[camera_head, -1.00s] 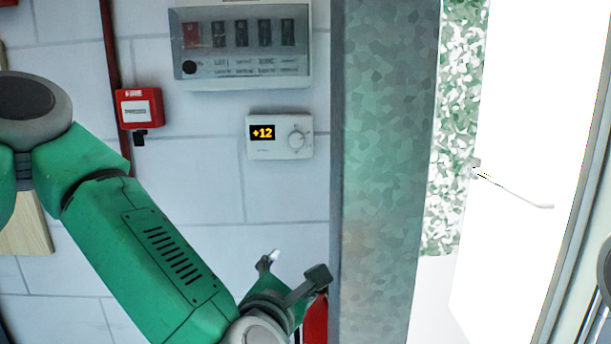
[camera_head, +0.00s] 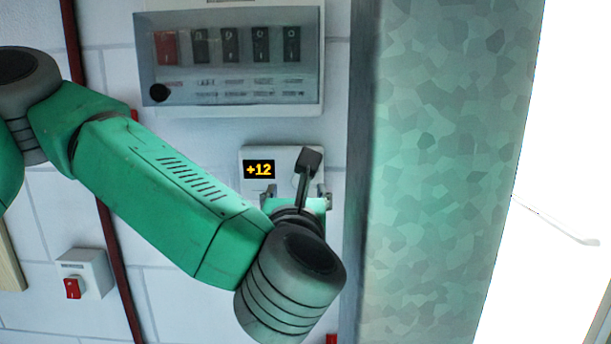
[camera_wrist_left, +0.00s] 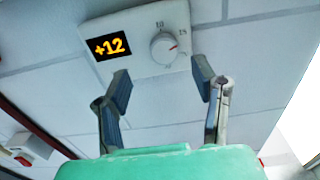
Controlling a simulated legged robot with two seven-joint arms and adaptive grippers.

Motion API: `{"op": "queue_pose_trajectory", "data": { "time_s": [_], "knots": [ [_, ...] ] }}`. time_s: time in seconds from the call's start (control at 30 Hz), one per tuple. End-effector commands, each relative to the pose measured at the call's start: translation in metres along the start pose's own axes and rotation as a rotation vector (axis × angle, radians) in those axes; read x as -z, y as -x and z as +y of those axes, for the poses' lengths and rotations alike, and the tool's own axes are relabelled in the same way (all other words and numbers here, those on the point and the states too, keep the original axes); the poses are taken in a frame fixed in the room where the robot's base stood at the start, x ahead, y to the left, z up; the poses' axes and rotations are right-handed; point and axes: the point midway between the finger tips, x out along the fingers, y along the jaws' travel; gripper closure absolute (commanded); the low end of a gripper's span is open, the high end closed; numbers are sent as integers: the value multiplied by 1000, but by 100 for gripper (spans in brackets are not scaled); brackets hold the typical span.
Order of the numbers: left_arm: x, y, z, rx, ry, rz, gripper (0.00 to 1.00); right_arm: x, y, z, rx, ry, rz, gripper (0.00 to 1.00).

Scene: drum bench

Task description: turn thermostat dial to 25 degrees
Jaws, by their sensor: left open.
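The white thermostat (camera_head: 258,185) is on the wall, and its display (camera_head: 258,169) reads +12. In the head view its dial is hidden behind my left gripper. My left gripper (camera_head: 296,190) is in front of the thermostat's lower right part. In the left wrist view its fingers (camera_wrist_left: 162,82) are spread apart with nothing between them, and the dial lies beyond the gap. My right gripper is not in view.
A breaker box (camera_head: 230,95) with a clear cover is above the thermostat. A green mottled column (camera_head: 430,170) stands close on the right, with a bright opening beyond. A white box with a red switch (camera_head: 83,275) is at lower left.

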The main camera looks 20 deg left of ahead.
Motion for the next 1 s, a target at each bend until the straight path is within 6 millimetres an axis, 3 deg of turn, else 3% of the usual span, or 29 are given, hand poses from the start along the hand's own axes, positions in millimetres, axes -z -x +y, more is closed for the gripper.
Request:
{"op": "queue_pose_trajectory", "data": {
  "time_s": [0.4, 0.77, 0.9, 1.0],
  "knots": [
    [-2, -58, -10, 0, -10, -1, 47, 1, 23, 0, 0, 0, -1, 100],
    [1, -65, -1, 1, -4, 1, 47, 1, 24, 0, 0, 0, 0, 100],
    [1, -66, -2, 0, -5, 1, 95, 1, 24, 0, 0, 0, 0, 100],
    [1, -66, -3, -3, -7, 1, 95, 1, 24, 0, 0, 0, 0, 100]
  ]
}}
